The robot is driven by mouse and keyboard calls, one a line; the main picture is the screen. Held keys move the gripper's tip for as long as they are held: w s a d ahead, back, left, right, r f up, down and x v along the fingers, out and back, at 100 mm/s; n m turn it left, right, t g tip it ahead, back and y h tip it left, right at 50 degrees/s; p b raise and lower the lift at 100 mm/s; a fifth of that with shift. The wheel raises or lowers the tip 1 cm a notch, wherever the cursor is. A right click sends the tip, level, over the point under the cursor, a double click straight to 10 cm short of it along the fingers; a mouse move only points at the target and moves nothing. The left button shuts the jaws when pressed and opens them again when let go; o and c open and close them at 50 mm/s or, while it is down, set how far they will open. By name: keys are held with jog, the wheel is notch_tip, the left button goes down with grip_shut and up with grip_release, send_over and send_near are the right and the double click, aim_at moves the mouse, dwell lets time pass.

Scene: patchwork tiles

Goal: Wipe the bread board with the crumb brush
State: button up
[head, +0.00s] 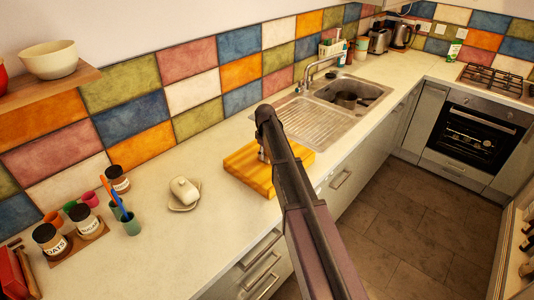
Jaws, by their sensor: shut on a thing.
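The bread board (252,176) is a yellow-orange wooden slab lying flat on the pale counter, left of the sink. My dark arm crosses in front of it and covers part of its middle and right side. My gripper (263,154) points down over the back part of the board and is mostly hidden by my own arm. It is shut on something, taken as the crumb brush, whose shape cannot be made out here. Whether the brush touches the board cannot be told.
A white butter dish (184,192) stands on the counter left of the board. Jars and a green cup (130,224) with utensils stand further left. The steel sink (318,122) with its tap lies behind and right. Counter between the dish and board is clear.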

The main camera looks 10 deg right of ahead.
jog(key=shift+s+a, duration=0.9)
jog(key=shift+a, duration=0.25)
notch_tip(320, 180, up, 6)
jog(key=p, duration=0.6)
notch_tip(320, 180, up, 3)
jog(key=p, duration=0.3)
dwell(0.4)
jog(key=shift+f, duration=0.1)
dwell(0.4)
